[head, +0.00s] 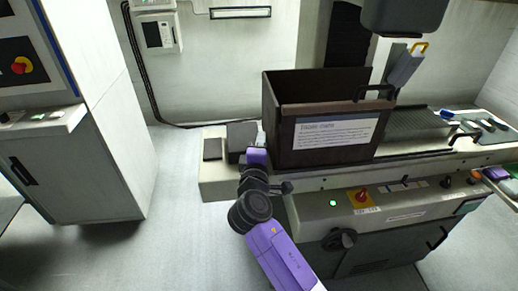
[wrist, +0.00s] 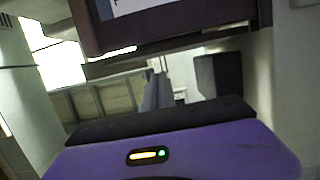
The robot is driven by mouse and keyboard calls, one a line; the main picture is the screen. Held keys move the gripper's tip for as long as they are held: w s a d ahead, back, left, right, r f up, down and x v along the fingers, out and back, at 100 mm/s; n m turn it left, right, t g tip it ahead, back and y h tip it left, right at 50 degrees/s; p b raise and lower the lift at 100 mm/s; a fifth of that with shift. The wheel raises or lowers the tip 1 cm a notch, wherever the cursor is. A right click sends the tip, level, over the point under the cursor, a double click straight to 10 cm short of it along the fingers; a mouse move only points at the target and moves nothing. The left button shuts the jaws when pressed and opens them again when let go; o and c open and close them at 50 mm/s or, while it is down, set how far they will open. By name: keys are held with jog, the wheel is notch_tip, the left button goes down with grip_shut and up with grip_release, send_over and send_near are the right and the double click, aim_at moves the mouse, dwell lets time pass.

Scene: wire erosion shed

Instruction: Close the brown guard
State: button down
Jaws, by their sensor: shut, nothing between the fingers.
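The brown guard (head: 285,135) is a dark box-shaped cover with a white printed label on its front. It stands over the left part of the machine bed in the head view, with a black handle (head: 375,92) at its upper right end. The bed to its right is uncovered. My gripper (head: 262,138) is just beside the guard's left front edge, and I cannot tell whether they touch. In the wrist view the guard's lower part (wrist: 180,28) fills the top, beyond my shut, empty gripper (wrist: 157,88).
The machine's front panel has a red-and-yellow knob (head: 362,196) and a green light. A ribbed bed (head: 418,123) and tools lie to the right. A grey cabinet (head: 75,165) stands at left. Floor between cabinet and machine is clear. A dark machine head (head: 403,15) hangs above.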

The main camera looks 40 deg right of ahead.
aim_at(276, 132)
jog(key=shift+s+d+p, duration=0.3)
jog(key=shift+s+d, duration=0.3)
jog(key=shift+d, duration=0.2)
jog(key=shift+s+d+p, duration=0.25)
jog(key=shift+s+d, duration=0.35)
jog(key=shift+d, duration=0.15)
